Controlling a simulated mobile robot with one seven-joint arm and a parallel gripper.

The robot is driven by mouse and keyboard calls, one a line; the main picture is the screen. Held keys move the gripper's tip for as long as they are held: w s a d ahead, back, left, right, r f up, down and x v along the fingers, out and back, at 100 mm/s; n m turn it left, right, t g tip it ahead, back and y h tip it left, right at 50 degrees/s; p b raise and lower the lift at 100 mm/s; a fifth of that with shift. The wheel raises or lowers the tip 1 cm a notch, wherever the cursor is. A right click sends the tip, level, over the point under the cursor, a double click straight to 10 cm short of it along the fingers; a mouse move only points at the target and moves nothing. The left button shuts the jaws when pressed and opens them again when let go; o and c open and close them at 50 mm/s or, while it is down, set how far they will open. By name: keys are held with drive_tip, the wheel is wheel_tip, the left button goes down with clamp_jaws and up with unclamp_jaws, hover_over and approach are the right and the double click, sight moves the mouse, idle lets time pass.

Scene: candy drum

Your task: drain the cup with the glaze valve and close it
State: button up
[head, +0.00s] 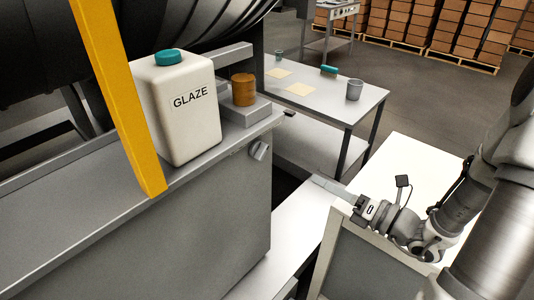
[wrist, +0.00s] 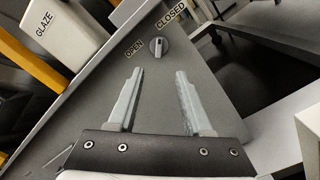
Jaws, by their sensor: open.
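The glaze valve (head: 260,151) is a small round grey knob on the side of the grey cabinet, below the top edge. In the wrist view the valve (wrist: 158,47) has OPEN (wrist: 134,47) to its left and CLOSED (wrist: 171,16) above right; I cannot tell which setting it is at. My gripper (head: 318,181) is open and empty, right of and below the valve. In the wrist view my gripper (wrist: 159,73) has its two fingers apart, pointing toward the valve without touching it. An orange-brown cup (head: 243,90) stands on a grey block; its inside is hidden.
A white GLAZE jug (head: 180,110) with a teal cap stands on the cabinet (head: 100,230), behind a yellow bar (head: 117,95). A white counter (head: 385,175) lies below my arm.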

sight(266, 152)
drive_tip(key=x, duration=1.6)
drive_tip(key=shift+a+b, duration=0.15)
drive_tip(key=shift+b, duration=0.2)
clamp_jaws()
